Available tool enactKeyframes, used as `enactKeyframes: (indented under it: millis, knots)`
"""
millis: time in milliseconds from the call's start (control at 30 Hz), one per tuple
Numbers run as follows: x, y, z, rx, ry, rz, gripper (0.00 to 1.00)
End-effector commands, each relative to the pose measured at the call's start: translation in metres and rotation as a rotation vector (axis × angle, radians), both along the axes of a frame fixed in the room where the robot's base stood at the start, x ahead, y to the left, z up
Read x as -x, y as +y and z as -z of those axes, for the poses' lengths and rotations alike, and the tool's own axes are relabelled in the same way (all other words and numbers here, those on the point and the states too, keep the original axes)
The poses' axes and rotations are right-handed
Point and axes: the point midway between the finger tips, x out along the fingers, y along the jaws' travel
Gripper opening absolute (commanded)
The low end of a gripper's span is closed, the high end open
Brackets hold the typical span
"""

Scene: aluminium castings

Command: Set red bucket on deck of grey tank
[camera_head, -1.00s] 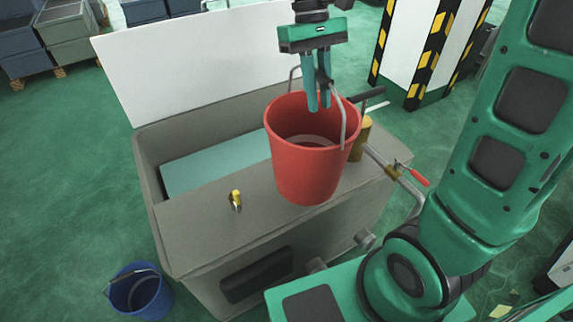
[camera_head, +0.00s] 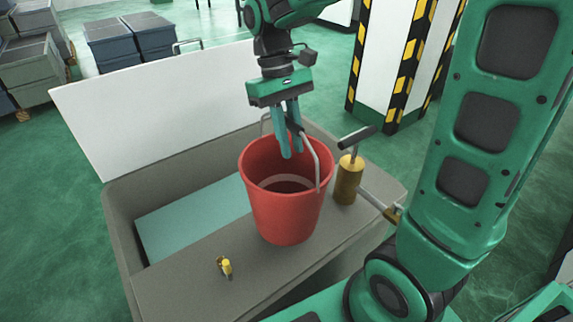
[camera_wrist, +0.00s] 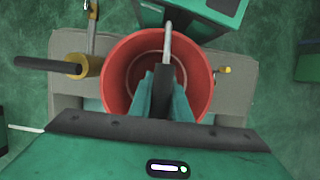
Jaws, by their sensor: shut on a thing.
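The red bucket (camera_head: 285,205) is upright over the deck (camera_head: 205,292) of the grey tank (camera_head: 118,225), between the brass pump and the small yellow fitting. I cannot tell whether its base touches the deck. My gripper (camera_head: 291,150) is shut on the bucket's handle, which stands up, and its fingers reach down to the bucket's mouth. In the wrist view the bucket (camera_wrist: 112,82) sits below the fingers (camera_wrist: 160,98), with the grey deck (camera_wrist: 236,92) on both sides.
A brass pump with a dark handle (camera_head: 347,182) stands on the deck right of the bucket. A small yellow fitting (camera_head: 226,267) is at the deck's left. A white lid panel (camera_head: 165,105) rises behind. A striped pillar (camera_head: 395,65) stands behind right.

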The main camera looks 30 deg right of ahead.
Motion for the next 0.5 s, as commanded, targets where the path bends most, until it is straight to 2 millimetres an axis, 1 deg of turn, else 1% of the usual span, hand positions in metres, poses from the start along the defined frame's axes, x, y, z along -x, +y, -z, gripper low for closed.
enactKeyframes:
  millis: [233, 400, 500]
  knots:
    - [0.000, -0.002, 0.017, 0.000, 0.002, 0.003, 0.00]
    - [0.001, -0.002, 0.039, 0.001, 0.003, 0.004, 0.00]
    - [0.000, -0.002, 0.045, 0.000, 0.000, 0.004, 0.00]
